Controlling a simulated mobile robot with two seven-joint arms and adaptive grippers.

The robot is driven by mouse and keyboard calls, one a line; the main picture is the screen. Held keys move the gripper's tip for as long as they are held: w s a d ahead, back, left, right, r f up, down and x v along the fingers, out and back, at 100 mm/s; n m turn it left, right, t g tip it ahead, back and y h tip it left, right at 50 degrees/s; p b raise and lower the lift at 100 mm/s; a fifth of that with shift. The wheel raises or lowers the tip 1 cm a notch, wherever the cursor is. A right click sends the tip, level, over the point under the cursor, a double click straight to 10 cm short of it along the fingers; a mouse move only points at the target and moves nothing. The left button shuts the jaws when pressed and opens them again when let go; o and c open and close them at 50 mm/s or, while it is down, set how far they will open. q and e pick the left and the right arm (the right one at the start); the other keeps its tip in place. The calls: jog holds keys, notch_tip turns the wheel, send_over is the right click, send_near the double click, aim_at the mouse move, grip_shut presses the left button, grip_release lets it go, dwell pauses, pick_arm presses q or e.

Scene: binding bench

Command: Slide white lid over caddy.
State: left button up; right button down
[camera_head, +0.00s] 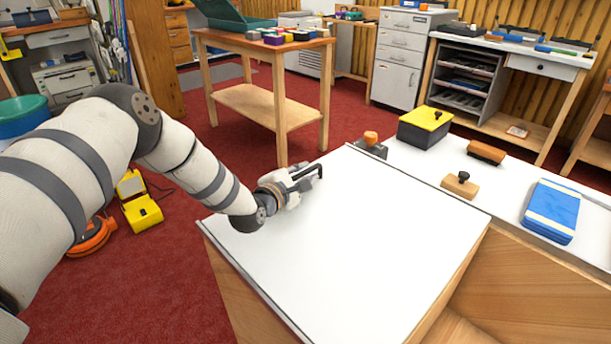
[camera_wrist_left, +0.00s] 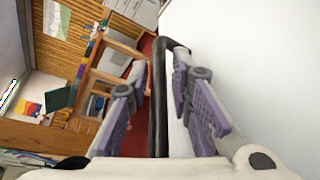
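The white lid (camera_head: 350,245) is a large flat panel lying over a pale wooden body (camera_head: 240,290), which I take to be the caddy. The lid also fills the right of the left wrist view (camera_wrist_left: 270,70). A black bar handle (camera_head: 307,171) stands at the lid's far left edge. My left gripper (camera_head: 300,180) is at this handle. In the left wrist view the handle (camera_wrist_left: 159,95) runs between the spread purple-padded fingers, with gaps on both sides. My right gripper is not in view.
Right of the lid, a white top holds a yellow-lidded black box (camera_head: 426,127), a wooden block with a black knob (camera_head: 461,184), a brown brush (camera_head: 486,152) and a blue stack (camera_head: 552,210). A wooden table (camera_head: 265,98) stands behind. Red floor is at left.

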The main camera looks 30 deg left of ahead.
pick_arm(q)
jog(key=shift+w, duration=0.3)
grip_shut()
